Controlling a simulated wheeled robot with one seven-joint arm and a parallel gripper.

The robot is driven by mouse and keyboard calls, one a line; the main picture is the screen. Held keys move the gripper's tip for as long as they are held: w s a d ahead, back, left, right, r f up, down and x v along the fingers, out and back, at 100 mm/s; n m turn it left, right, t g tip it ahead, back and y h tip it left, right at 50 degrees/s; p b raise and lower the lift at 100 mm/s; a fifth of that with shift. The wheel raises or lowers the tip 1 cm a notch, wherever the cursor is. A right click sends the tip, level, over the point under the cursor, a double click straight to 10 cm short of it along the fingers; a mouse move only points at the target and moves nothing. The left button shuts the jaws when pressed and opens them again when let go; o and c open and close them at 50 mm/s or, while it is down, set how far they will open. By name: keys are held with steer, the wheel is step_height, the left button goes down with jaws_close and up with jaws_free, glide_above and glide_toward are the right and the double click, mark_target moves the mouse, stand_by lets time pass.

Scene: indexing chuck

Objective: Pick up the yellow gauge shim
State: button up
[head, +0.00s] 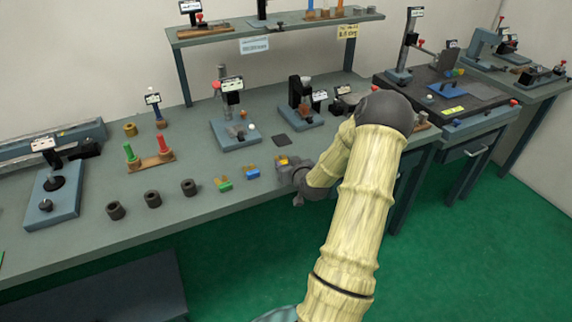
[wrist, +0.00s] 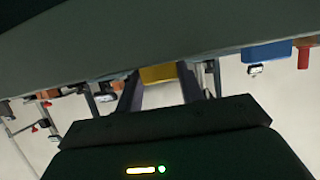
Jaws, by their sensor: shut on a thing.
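The yellow gauge shim (wrist: 158,73) is a small yellow block between the two fingers of my gripper (wrist: 160,88) in the wrist view. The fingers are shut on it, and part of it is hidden. In the head view, the yellow shim (head: 282,160) shows at the tip of my gripper (head: 287,168), close to the bench's front edge. Whether it touches the bench top cannot be told.
A blue shim (head: 252,172) and a green shim (head: 224,184) lie to the left on the bench (head: 190,211). Several dark rings, including one (head: 189,187), stand farther left. A dark square pad (head: 281,140) and gauge stands, including one (head: 232,118), are behind.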

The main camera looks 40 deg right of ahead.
step_height(320, 180, up, 10)
stand_by(0.5)
steer(key=shift+s+d+f, duration=0.1)
stand_by(0.7)
